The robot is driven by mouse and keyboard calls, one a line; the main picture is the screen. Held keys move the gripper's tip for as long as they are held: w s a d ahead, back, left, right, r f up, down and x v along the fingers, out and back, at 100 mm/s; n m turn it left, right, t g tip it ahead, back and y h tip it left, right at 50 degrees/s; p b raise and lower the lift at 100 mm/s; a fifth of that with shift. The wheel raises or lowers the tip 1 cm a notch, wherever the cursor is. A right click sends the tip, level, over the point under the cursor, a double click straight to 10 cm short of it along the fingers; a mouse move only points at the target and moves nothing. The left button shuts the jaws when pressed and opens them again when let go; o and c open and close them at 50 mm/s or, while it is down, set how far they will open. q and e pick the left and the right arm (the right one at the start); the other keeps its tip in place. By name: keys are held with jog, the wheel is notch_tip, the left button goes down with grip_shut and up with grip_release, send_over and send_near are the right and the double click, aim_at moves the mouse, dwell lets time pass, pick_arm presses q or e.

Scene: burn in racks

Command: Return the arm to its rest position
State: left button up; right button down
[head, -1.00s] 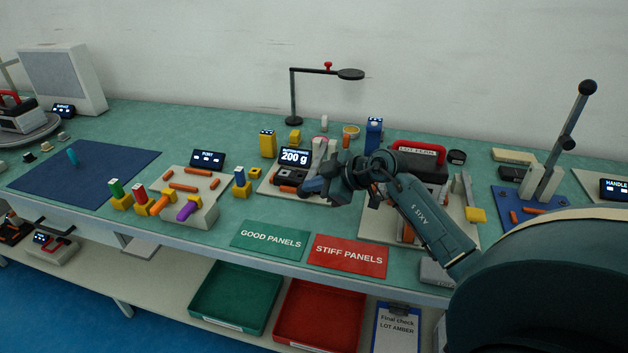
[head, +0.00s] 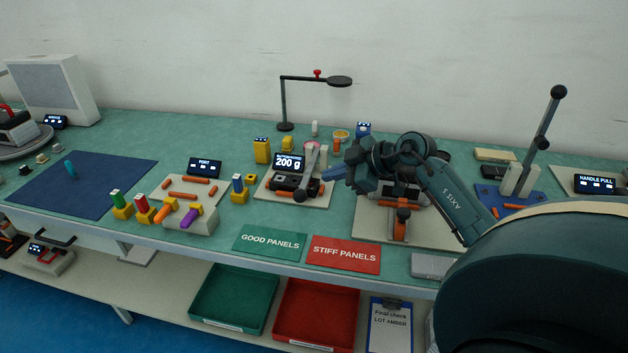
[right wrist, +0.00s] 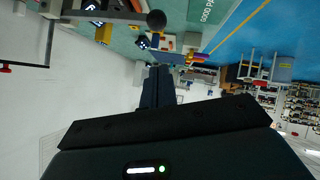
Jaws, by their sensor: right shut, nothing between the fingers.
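My right arm (head: 455,198) comes in from the lower right of the head view, dark teal, and reaches over the bench. My right gripper (head: 331,174) is shut and empty, pointing left just right of the 200 g display station (head: 284,193). It appears above the bench, apart from the station's grey lever. In the right wrist view the shut fingers (right wrist: 154,88) show dark in the middle, with nothing between them. My left arm and gripper are out of view.
Green GOOD PANELS (head: 270,242) and red STIFF PANELS (head: 344,254) mats lie at the bench's front edge. A tall black-knobbed lever (head: 546,135) stands to the right. A lamp stand (head: 284,105) is behind. The blue mat (head: 85,186) on the left is mostly bare.

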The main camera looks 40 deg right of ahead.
jog(key=s+a+f+t+y, duration=0.1)
jog(key=s+a+t+y, duration=0.2)
jog(key=a, duration=0.4)
jog(key=s+a+f+t+y, duration=0.1)
jog(key=s+a+t+y, duration=0.15)
jog(key=a, duration=0.45)
pick_arm(q)
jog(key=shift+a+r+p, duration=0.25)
jog(key=shift+p, duration=0.45)
pick_arm(e)
jog(key=s+a+f+m+g+h, duration=0.2)
jog(key=s+a+f, duration=0.4)
jog(key=f, duration=0.3)
jog(key=s+a+f+m+g+h, duration=0.3)
jog(key=s+a+f+m+h, duration=0.2)
jog(key=s+a+f, duration=0.2)
jog(key=shift+s+f, duration=0.85)
jog(key=shift+f, duration=0.05)
jog(key=shift+a, duration=0.1)
